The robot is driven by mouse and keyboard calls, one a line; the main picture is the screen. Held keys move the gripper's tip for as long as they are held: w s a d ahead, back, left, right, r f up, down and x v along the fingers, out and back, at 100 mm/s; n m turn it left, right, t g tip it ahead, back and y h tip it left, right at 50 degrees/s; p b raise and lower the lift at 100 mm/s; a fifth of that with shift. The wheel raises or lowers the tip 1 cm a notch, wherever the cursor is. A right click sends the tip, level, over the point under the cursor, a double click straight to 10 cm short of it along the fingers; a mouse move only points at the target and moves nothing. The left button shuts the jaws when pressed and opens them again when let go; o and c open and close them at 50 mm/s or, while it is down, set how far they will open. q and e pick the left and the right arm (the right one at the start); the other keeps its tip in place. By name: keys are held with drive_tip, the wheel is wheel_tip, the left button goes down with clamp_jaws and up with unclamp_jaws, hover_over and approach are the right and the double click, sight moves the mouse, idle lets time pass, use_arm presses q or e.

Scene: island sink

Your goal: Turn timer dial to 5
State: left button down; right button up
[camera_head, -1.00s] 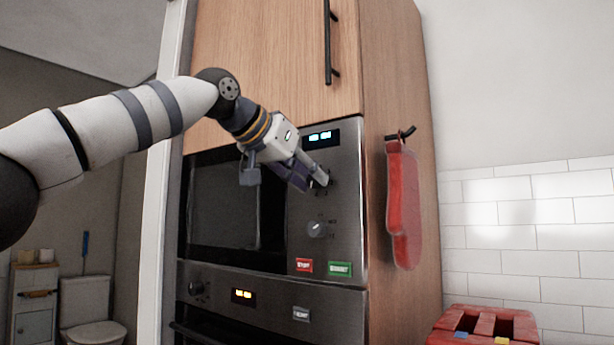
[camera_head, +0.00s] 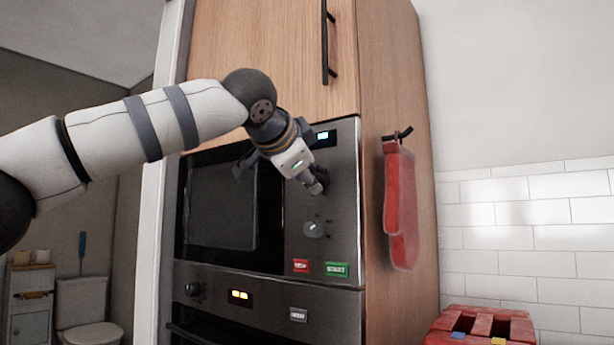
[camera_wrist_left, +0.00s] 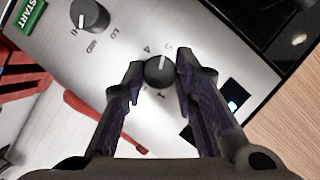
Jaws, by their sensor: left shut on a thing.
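The timer dial (camera_wrist_left: 159,75) is a dark round knob with a white pointer line, set in the microwave's steel panel. In the left wrist view the numbers 4 and 5 are printed above it and a 1 below. Its pointer line points up, towards the 5. My left gripper (camera_wrist_left: 159,70) has one finger on each side of the dial and is shut on it. In the head view my left gripper (camera_head: 318,187) is at the upper part of the panel and hides most of the dial. My right gripper is not in view.
A second dial (camera_head: 316,229) is lower on the panel, above a red button (camera_head: 301,266) and a green START button (camera_head: 336,269). An oven (camera_head: 260,309) is below. Red mitts (camera_head: 402,205) hang on the cabinet side. A red box (camera_head: 484,324) stands at lower right.

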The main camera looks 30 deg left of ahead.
use_arm(q)
drive_tip(key=shift+f+m+y, duration=0.25)
drive_tip(key=shift+m+y, duration=0.05)
drive_tip(key=shift+m, duration=0.1)
idle(0.4)
drive_tip(key=c, duration=1.3)
unclamp_jaws()
drive_tip(key=shift+r, duration=0.1)
drive_tip(key=v, duration=1.2)
drive_tip(key=shift+f, duration=0.25)
